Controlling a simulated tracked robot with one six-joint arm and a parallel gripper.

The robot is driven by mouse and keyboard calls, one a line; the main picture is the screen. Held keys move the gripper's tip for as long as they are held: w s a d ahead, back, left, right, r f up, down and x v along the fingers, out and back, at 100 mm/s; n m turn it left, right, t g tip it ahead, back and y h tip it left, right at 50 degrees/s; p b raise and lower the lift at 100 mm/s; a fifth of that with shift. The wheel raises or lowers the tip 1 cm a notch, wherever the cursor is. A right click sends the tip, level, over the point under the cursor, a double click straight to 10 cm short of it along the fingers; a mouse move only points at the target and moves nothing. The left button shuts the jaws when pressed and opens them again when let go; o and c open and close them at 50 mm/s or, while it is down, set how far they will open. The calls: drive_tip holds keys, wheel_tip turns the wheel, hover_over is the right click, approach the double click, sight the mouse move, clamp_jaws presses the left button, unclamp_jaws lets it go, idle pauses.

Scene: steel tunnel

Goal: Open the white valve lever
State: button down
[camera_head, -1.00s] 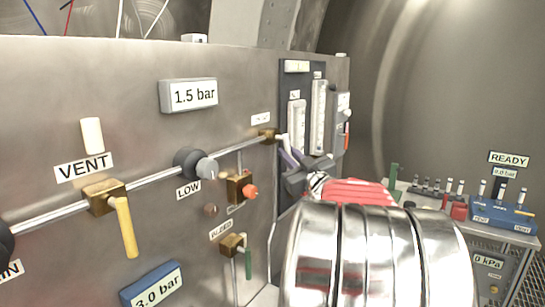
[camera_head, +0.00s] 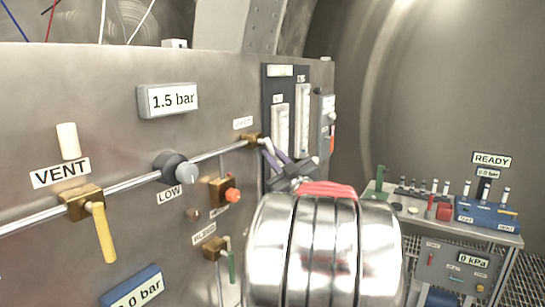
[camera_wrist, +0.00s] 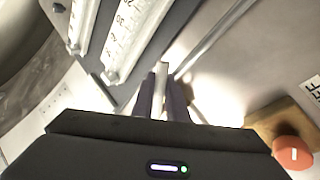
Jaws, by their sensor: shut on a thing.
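The white lever (camera_wrist: 161,75) shows in the wrist view as a pale bar between my two dark fingers. My gripper (camera_head: 273,155) is shut on it, in front of the panel in the head view. The lever belongs to the brass valve (camera_head: 252,140) at the right end of the long silver pipe. In the head view only a small pale bit of the lever shows beside the purple-grey fingers. Its exact angle is hard to tell. My gripper also shows in the wrist view (camera_wrist: 162,95).
Left on the panel are a yellow lever (camera_head: 104,233) under the VENT label and a grey LOW knob (camera_head: 176,169). An orange-red knob (camera_head: 232,195) and a green lever (camera_head: 231,266) sit below the pipe. White gauge tubes (camera_head: 302,120) stand just right. A bench (camera_head: 440,222) stands farther right.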

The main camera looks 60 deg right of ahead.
drive_tip(key=shift+r, duration=0.1)
drive_tip(key=c, duration=1.7)
unclamp_jaws()
drive_tip(key=shift+w, duration=0.1)
drive_tip(key=shift+c, duration=0.2)
drive_tip(key=v, duration=1.4)
